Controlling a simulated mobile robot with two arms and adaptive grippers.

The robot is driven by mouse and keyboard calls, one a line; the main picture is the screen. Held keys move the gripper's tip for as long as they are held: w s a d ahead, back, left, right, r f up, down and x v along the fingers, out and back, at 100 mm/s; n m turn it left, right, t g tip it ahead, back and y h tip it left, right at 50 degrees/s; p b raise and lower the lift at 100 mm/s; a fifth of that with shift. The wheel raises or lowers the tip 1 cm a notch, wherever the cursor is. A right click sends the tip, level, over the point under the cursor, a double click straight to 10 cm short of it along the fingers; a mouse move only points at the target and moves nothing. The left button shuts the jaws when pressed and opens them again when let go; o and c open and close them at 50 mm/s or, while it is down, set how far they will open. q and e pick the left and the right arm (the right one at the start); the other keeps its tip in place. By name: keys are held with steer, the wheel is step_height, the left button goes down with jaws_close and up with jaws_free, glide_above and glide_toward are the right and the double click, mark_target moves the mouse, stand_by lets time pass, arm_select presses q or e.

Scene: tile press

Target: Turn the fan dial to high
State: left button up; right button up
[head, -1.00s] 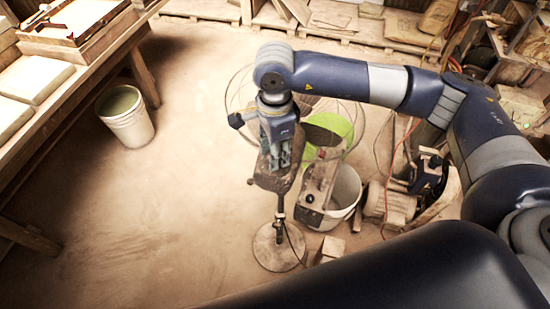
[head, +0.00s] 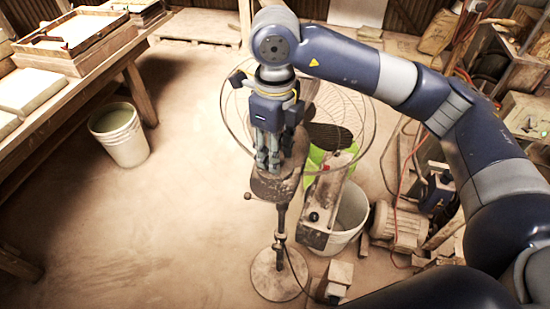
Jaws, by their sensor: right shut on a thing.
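The pedestal fan stands on the floor in the middle of the view, with a wire cage (head: 345,112), a dusty motor housing (head: 277,186), a thin pole and a round base (head: 279,275). My right gripper (head: 268,170) points down at the top of the motor housing, behind the cage. Its fingers are close together, shut on the fan dial, which they hide. The dial's setting and markings cannot be read. My left gripper is not in view.
A grey box (head: 329,208) with a red and a black knob stands right of the pole, by a white bucket (head: 351,213). A motor (head: 397,228) and cables lie further right. Another bucket (head: 121,135) stands by the workbench (head: 100,72). The floor left of the fan is clear.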

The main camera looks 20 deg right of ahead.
steer(key=m+b, duration=0.3)
steer(key=m, duration=0.2)
steer(key=shift+f+m, duration=0.1)
steer(key=shift+m, duration=0.3)
steer(key=m+b, duration=0.2)
steer(key=m, duration=0.1)
steer(key=shift+m+b, duration=0.45)
steer(key=shift+m, duration=0.75)
steer(key=o, duration=1.1)
